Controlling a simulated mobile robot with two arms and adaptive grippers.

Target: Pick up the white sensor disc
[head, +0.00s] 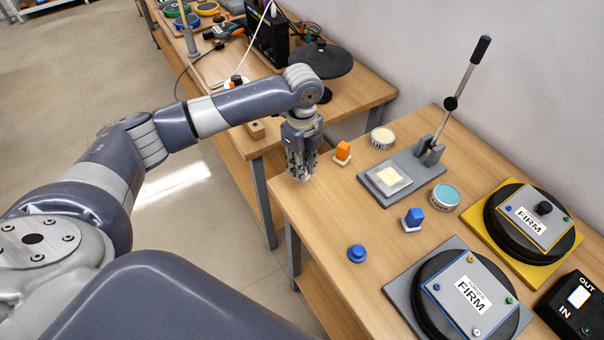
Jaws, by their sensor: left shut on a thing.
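My left gripper (300,172) points down over the far left corner of the near bench. It is shut on a small pale thing, which I take to be the white sensor disc (301,178). The fingers hide most of it, and only a whitish edge shows at the fingertips. I cannot tell whether it touches the bench top. My right gripper is not in view.
An orange-topped block (342,152) stands close right of the gripper. Two FIRM pads lie right.

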